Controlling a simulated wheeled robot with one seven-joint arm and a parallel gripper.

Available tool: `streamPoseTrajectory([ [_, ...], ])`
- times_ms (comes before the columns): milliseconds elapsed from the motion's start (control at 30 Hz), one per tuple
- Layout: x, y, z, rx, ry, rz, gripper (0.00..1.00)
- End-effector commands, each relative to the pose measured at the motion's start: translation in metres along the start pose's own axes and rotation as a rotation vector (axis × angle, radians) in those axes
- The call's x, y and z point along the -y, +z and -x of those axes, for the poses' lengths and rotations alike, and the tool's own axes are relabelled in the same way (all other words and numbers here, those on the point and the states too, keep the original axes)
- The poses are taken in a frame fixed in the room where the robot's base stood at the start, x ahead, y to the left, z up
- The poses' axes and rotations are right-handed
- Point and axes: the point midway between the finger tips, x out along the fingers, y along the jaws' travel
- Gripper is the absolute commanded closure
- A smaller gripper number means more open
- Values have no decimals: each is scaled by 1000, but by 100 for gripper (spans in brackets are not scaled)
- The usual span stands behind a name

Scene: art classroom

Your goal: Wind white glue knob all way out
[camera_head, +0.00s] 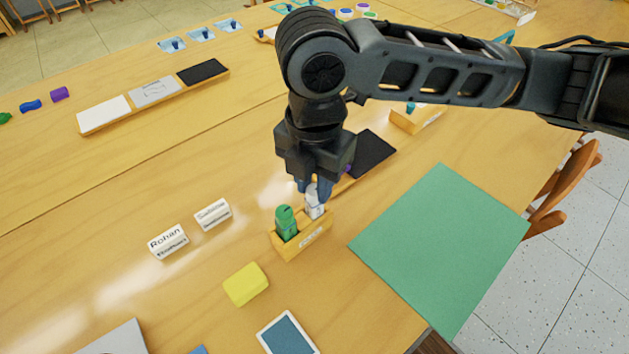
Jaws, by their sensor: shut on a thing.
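The white glue (313,207) is a small white stick or bottle standing in the right part of a wooden holder (306,242). My gripper (315,188) points down from above and is shut on the top of the white glue. The knob itself is hidden by the fingers, and I cannot tell how far it is wound. A green glue (286,222) stands upright in the left part of the same holder, beside the white one and apart from the gripper.
A yellow block (246,284) lies in front of the holder. Two white name cards (168,241) stand to its left. A green mat (440,250) lies to the right. A dark panel (372,153) lies behind the gripper.

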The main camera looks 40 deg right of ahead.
Motion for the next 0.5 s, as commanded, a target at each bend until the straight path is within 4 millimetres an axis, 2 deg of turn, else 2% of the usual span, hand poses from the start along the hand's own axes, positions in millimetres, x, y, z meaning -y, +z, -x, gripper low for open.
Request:
streamPoseTrajectory([
  [500,0,0,1,-1,0,-236,85],
])
